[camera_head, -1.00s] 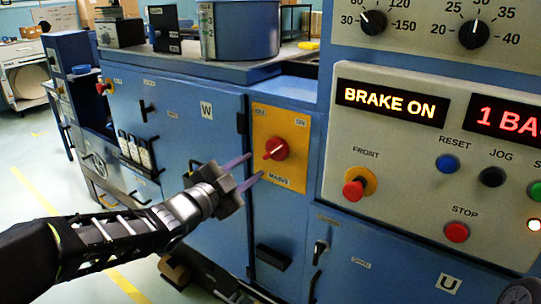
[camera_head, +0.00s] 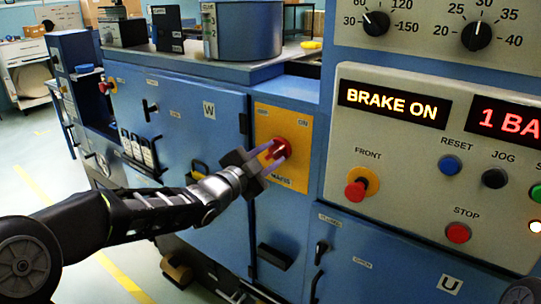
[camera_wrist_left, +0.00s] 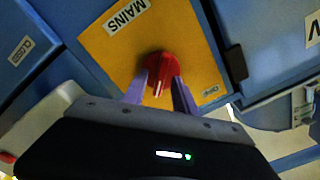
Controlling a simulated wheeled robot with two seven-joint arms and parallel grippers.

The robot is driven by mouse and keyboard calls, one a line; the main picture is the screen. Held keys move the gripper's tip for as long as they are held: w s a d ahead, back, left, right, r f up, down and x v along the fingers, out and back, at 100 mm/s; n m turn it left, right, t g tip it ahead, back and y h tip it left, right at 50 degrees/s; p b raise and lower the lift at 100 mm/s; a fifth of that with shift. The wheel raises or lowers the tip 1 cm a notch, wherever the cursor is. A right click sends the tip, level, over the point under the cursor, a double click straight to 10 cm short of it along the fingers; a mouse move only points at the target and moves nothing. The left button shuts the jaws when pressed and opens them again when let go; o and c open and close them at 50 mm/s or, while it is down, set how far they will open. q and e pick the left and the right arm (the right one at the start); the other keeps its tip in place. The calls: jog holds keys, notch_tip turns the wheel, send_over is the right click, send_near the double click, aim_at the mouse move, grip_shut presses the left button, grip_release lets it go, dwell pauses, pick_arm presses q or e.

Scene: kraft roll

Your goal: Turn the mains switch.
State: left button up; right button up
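The mains switch (camera_head: 284,146) is a red rotary knob on a yellow plate (camera_head: 297,179) labelled MAINS, with an ON label at its upper right. My left gripper (camera_head: 271,155) is at the switch, its two purple fingers reaching to either side of the knob's raised handle. In the left wrist view the red knob (camera_wrist_left: 158,66) sits between the tips of my left gripper (camera_wrist_left: 159,88), which are apart with small gaps beside the handle. I cannot tell whether they touch it. My right gripper is out of view.
A grey control panel (camera_head: 400,170) with a red FRONT button (camera_head: 356,190) and a lit BRAKE ON display (camera_head: 393,104) stands to the right. A black handle (camera_head: 273,257) is below the plate. Blue cabinet doors (camera_head: 190,130) lie to the left.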

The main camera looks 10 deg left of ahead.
pick_arm(q)
grip_shut()
dwell(0.3)
jog(key=shift+n, duration=0.3)
jog(key=n, duration=0.3)
jog(key=n+p, duration=0.1)
jog(key=n, duration=0.1)
jog(key=shift+a+r+n+p, duration=0.15)
jog(key=shift+n+p, duration=0.15)
jog(key=shift+n, duration=0.1)
jog(key=n+p, duration=0.1)
jog(key=n, duration=0.3)
jog(key=n+p, duration=0.2)
jog(key=n, duration=0.2)
jog(key=n+p, duration=0.1)
jog(key=n, duration=0.2)
jog(key=shift+w+a+f+n+p, duration=0.2)
jog(key=shift+a+n+p, duration=0.1)
jog(key=shift+n+p, duration=0.1)
grip_release()
